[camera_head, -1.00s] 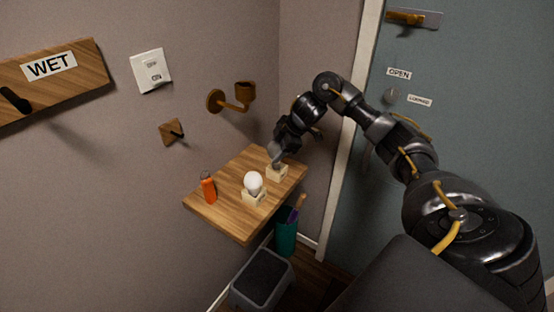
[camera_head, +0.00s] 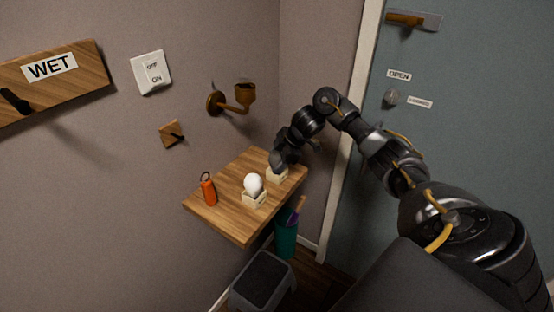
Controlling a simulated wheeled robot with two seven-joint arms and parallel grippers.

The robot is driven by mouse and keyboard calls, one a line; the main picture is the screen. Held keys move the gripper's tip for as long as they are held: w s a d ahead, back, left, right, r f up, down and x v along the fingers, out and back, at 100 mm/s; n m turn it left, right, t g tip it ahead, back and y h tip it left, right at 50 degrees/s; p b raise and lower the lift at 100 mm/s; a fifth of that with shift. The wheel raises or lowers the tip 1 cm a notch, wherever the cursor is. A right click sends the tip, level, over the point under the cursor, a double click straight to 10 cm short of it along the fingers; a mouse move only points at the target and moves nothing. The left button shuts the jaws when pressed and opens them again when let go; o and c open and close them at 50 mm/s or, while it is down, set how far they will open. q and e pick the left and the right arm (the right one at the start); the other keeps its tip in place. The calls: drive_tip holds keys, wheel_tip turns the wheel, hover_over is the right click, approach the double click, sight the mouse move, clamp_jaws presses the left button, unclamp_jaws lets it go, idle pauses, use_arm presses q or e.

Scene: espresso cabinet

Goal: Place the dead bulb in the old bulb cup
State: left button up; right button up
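A wooden wall shelf (camera_head: 222,218) carries two small pale cups. The front cup (camera_head: 254,200) holds a white round bulb (camera_head: 253,184). The rear cup (camera_head: 277,175) is near the shelf's back right. My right gripper (camera_head: 278,164) points down at the rear cup, right over its top. Its fingers are dark and small here, so I cannot tell whether they are open or shut. I cannot clearly make out a dead bulb; anything between the fingers or inside the rear cup is hidden. My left gripper is not in view.
An orange object (camera_head: 208,190) stands at the shelf's left end. Above are a brass wall lamp holder (camera_head: 240,98), a wooden hook (camera_head: 172,133) and a switch (camera_head: 151,72). Below are a teal container (camera_head: 286,240) and a grey bin (camera_head: 262,282). A door (camera_head: 480,130) is at right.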

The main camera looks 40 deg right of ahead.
drive_tip(key=p+v, duration=0.1)
drive_tip(key=v, duration=1.1)
